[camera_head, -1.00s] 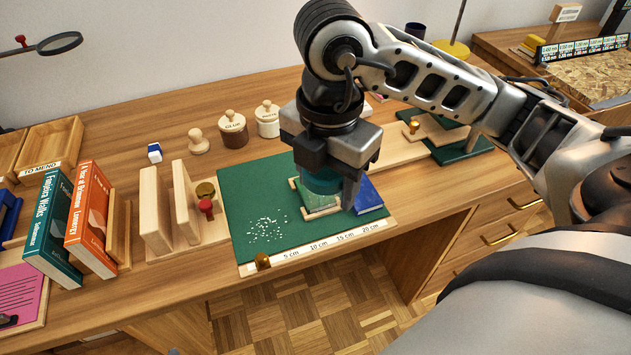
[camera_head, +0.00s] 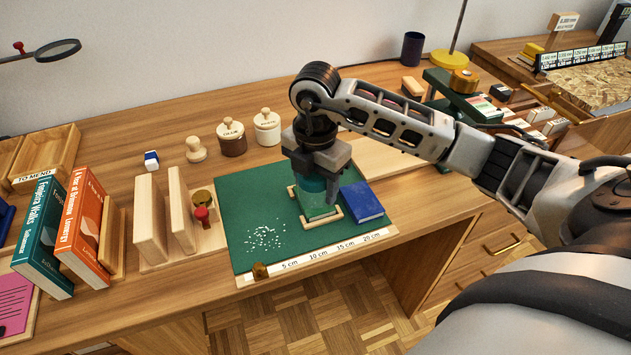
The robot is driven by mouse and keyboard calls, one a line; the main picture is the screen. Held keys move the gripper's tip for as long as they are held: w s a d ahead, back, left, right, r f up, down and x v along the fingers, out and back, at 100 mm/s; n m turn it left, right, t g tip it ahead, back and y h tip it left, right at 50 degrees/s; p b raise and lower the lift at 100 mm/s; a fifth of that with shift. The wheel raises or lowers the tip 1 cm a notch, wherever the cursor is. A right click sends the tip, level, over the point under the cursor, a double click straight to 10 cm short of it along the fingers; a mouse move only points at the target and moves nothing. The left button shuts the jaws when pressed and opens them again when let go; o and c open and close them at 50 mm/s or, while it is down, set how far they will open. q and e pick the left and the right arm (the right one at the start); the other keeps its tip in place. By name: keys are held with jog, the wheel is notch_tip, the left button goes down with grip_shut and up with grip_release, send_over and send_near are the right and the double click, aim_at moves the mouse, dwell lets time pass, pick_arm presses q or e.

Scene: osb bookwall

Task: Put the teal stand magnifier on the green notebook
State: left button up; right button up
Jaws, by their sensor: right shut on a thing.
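My right gripper (camera_head: 318,180) is shut on the teal stand magnifier (camera_head: 312,186), a see-through teal piece between its fingers. It holds the magnifier over the green notebook (camera_head: 320,209), which lies in a light wooden frame on the green mat. The gripper and magnifier hide the far part of the notebook. I cannot tell whether the magnifier's base touches the notebook. My left gripper is not in view.
A blue book (camera_head: 362,202) lies just right of the notebook on the green mat (camera_head: 240,205). A wooden ruler (camera_head: 330,252) runs along the mat's front edge. Wooden bookends (camera_head: 150,220) stand to the left. Two lidded jars (camera_head: 232,140) stand behind.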

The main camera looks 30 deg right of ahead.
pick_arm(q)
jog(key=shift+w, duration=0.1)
pick_arm(e)
jog(key=shift+f, duration=0.1)
jog(key=shift+f, duration=0.15)
jog(key=o, duration=1.2)
jog(key=shift+r, duration=0.35)
notch_tip(320, 180, up, 12)
jog(key=shift+f+p, duration=0.25)
jog(key=shift+p, duration=0.4)
jog(key=shift+r, duration=0.1)
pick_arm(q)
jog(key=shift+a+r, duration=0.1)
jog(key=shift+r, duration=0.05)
